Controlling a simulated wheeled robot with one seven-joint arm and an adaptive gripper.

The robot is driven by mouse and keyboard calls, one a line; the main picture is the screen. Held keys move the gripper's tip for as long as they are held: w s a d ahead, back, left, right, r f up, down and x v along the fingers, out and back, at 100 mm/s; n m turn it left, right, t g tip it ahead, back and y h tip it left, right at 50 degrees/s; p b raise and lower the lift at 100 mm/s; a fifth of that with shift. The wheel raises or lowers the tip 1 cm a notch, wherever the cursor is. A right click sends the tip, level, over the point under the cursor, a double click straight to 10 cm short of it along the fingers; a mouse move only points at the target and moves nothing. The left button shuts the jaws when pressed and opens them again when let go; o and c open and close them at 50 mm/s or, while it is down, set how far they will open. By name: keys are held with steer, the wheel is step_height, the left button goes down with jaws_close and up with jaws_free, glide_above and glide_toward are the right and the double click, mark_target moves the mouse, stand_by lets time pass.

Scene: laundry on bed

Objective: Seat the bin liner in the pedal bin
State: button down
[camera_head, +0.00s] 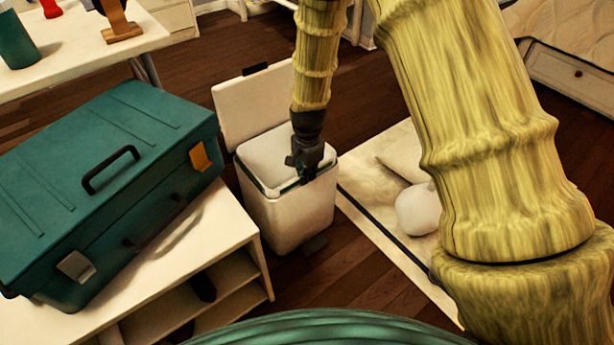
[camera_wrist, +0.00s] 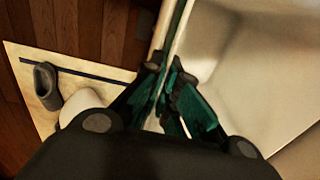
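The white pedal bin (camera_head: 290,217) stands on the floor with its lid (camera_head: 262,100) up and tilted back. The pale liner (camera_head: 262,158) is inside the bin's mouth, with a dark green band along the near rim. Its smooth inside fills the right of the wrist view (camera_wrist: 250,60). My gripper (camera_head: 303,168) points down at the bin's near-right rim. In the wrist view my gripper's fingertips (camera_wrist: 168,68) stand close together on either side of the thin rim edge, and look shut on the liner's edge. How deep the liner sits is hidden.
A teal toolbox (camera_head: 100,190) on a low white shelf (camera_head: 228,235) stands left of the bin. A pale mat (camera_head: 375,205) with a rounded white thing (camera_head: 418,210) lies right; a grey cup-like thing (camera_wrist: 47,85) shows there too. A table stands at back left.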

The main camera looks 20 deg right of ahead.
steer(key=shift+s+f, duration=0.15)
steer(key=shift+f, duration=0.45)
steer(key=c, duration=1.6)
jaws_free()
steer(key=shift+a+f, duration=0.1)
steer(key=shift+c, duration=0.2)
steer(key=shift+f, duration=0.1)
steer(key=shift+w, duration=0.2)
